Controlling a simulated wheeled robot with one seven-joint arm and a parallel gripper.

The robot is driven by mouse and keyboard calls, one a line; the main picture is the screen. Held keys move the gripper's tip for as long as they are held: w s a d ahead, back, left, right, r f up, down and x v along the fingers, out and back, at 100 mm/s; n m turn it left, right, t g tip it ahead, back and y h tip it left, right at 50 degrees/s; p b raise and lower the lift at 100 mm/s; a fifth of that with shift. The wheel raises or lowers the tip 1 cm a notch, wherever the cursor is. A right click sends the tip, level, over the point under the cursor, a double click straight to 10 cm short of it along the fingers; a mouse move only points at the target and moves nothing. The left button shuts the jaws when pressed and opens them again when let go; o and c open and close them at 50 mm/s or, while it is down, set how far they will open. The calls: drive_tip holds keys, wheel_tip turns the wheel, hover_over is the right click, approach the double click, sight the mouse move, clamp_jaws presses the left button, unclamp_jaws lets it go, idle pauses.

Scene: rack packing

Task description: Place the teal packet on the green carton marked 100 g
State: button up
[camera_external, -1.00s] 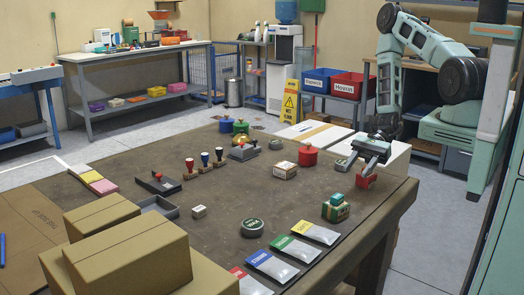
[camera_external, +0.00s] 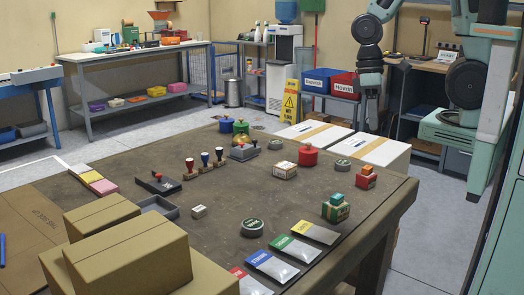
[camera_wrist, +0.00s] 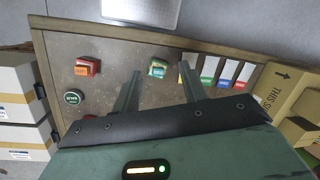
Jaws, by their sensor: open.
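A small green carton (camera_external: 335,212) with a pale, orange-edged label stands near the table's right side; its print is too small to read. A small teal block (camera_external: 337,198), which looks like the teal packet, lies on its top. In the wrist view the green carton (camera_wrist: 157,72) shows with teal on top, between my fingers in the picture but well beyond them. My gripper (camera_wrist: 160,70) is open and empty. In the external view it hangs high beyond the table's far right corner, apart from everything.
A red carton (camera_external: 365,180) with an orange-red piece on top stands near the right edge. Brown boxes (camera_external: 130,255) fill the front left.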

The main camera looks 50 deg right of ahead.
drive_tip(key=r+n, duration=0.1)
drive_tip(key=a+r+n+t, duration=0.1)
drive_tip(key=s+r+n+t, duration=0.1)
drive_tip(key=shift+a+r+h, duration=0.15)
drive_tip(key=shift+a+h, duration=0.1)
drive_tip(key=shift+h, duration=0.05)
idle(4.8)
